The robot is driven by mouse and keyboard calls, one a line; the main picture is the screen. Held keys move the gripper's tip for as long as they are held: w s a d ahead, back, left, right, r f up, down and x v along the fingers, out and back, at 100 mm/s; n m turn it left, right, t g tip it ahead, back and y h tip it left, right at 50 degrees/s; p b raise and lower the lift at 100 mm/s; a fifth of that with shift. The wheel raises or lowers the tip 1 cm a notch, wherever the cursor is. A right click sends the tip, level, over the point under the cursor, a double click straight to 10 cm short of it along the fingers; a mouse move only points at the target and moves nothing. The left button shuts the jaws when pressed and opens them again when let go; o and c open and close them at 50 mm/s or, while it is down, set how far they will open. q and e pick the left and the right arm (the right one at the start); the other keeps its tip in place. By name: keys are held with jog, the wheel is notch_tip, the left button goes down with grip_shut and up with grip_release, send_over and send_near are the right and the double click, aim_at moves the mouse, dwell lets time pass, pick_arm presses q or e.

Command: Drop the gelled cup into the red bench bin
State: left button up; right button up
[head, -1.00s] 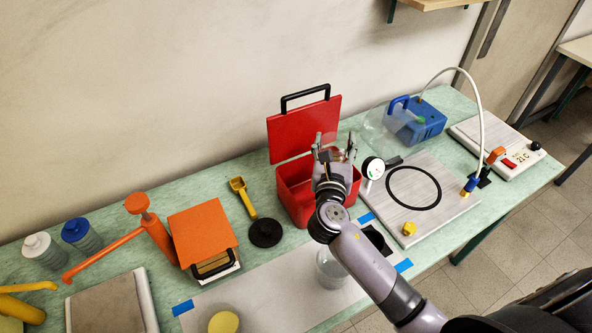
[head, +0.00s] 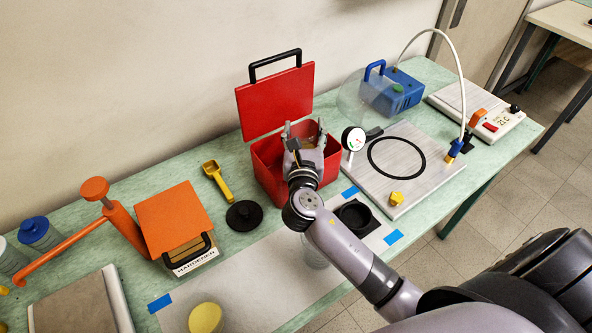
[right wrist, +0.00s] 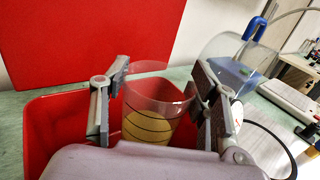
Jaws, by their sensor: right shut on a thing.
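The red bench bin (head: 264,178) stands at the back of the bench with its red lid (head: 277,103) raised. My right gripper (head: 304,130) is over the bin's opening and shut on the gelled cup. In the right wrist view the gelled cup (right wrist: 152,108) is clear, with yellowish material in its lower part and dark lines around it. It sits upright between the two fingers, with the bin's red wall (right wrist: 62,118) behind and to the left. The cup's base is hidden by my gripper body. My left gripper is not in view.
Right of the bin are a gauge (head: 353,138), a metal plate with a black ring (head: 395,158) and a blue pump (head: 395,92). Left are a black disc (head: 244,215), a yellow scoop (head: 218,181) and an orange-topped hardener box (head: 182,222). Another clear cup (head: 315,252) is partly behind my arm.

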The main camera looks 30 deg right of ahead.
jog(key=shift+r, duration=0.1)
jog(key=o, duration=1.2)
jog(key=shift+o, duration=0.2)
jog(key=v, duration=1.2)
